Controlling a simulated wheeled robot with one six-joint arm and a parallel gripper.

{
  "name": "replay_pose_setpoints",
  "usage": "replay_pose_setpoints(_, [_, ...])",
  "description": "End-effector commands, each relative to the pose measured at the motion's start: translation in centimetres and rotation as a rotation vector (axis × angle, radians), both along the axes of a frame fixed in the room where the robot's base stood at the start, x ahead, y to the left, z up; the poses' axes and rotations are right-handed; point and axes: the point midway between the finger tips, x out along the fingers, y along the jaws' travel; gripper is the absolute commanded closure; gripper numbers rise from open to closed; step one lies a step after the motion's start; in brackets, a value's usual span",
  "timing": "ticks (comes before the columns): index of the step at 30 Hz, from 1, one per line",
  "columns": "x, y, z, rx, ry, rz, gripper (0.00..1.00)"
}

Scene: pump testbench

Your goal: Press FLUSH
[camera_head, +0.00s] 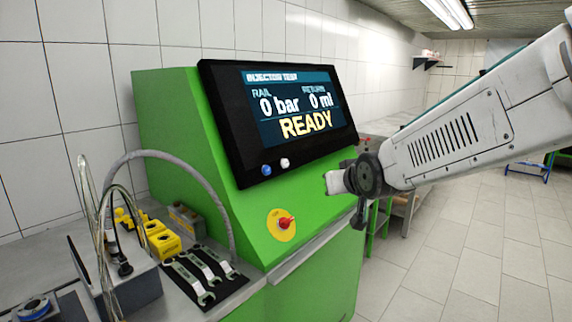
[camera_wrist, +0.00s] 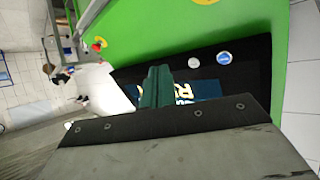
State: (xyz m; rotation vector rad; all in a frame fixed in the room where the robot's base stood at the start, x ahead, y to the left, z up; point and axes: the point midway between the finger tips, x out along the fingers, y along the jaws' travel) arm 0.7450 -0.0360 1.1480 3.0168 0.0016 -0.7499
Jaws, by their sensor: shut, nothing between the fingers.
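The green test bench (camera_head: 180,120) carries a black-framed screen (camera_head: 300,112) reading READY, 0 bar and 0 ml. Below the screen, on the black frame, are a blue button (camera_head: 266,170) and a white button (camera_head: 285,162). In the wrist view the white button (camera_wrist: 195,62) and the blue button (camera_wrist: 224,58) sit side by side. Their labels are too small to read, so I cannot tell which is FLUSH. My gripper (camera_wrist: 157,82) is shut and empty, over the screen in the wrist view and apart from both buttons there. My arm's end is right of the screen in the head view.
A red knob on a yellow disc (camera_head: 281,224) is on the green front below the buttons. Wrenches (camera_head: 205,272) lie on a black mat at the left, near yellow parts (camera_head: 160,241) and hoses. Open tiled floor (camera_head: 470,260) lies to the right.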

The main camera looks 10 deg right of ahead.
Motion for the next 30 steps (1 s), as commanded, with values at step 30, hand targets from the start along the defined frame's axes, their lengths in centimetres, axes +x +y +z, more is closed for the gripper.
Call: replay_pose_setpoints(30, [11.8,1.3,3.1,0.016,-0.618,0.063,1.0])
